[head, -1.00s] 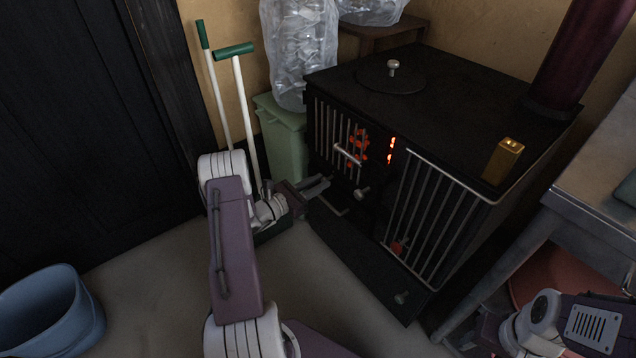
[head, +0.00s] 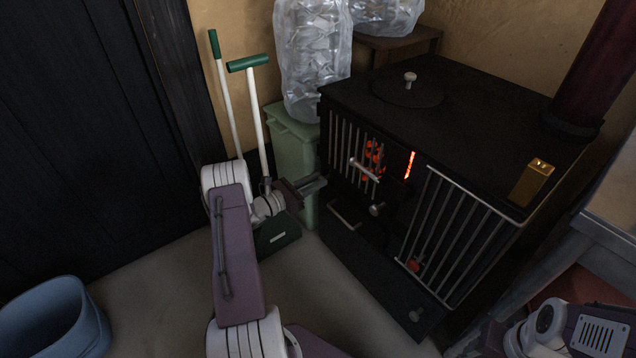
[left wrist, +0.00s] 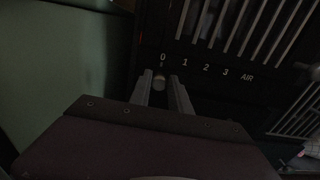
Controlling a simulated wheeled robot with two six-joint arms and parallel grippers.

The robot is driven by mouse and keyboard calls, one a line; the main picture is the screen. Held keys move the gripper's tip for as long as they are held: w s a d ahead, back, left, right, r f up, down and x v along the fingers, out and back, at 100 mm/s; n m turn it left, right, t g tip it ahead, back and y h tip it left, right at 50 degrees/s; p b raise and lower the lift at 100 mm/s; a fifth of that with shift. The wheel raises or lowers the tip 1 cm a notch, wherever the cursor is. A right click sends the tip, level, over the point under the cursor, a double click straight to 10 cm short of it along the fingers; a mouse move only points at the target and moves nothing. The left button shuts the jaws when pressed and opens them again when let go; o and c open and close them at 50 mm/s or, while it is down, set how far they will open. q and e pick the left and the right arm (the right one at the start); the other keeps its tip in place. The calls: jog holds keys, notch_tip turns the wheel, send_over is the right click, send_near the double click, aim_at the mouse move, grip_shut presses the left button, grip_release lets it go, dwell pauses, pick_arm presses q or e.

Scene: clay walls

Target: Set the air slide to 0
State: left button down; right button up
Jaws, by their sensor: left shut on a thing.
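The air slide's round knob (left wrist: 160,81) shows in the left wrist view between my fingertips, directly under the 0 of a scale marked 0, 1, 2, 3 and AIR (left wrist: 205,68). The scale is on the front of the black stove (head: 440,95). My left gripper (head: 318,183) is shut on the knob, at the stove's left front edge; it also shows in the left wrist view (left wrist: 162,88). In the head view the gripper hides the knob. My right arm is at the lower right; its fingers cannot be made out.
A green bin (head: 293,150) stands close behind the left gripper, with a long-handled dustpan (head: 275,235) beside it. A blue bucket (head: 50,320) is at lower left. Fire glows behind the stove's grille, and a brass box (head: 532,182) is on top. The floor in front is clear.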

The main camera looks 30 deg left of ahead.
pick_arm(q)
jog(key=c, duration=1.3)
grip_release()
jog(key=shift+a, duration=0.3)
jog(key=shift+o, duration=0.5)
jog(key=shift+s+a+f+y, duration=0.1)
jog(key=shift+y, duration=0.2)
pick_arm(e)
jog(key=shift+w, duration=0.35)
jog(key=shift+s, duration=0.1)
pick_arm(q)
jog(key=p+v, duration=0.5)
jog(key=v, duration=0.4)
pick_arm(e)
notch_tip(320, 180, up, 5)
jog(key=shift+f, duration=0.1)
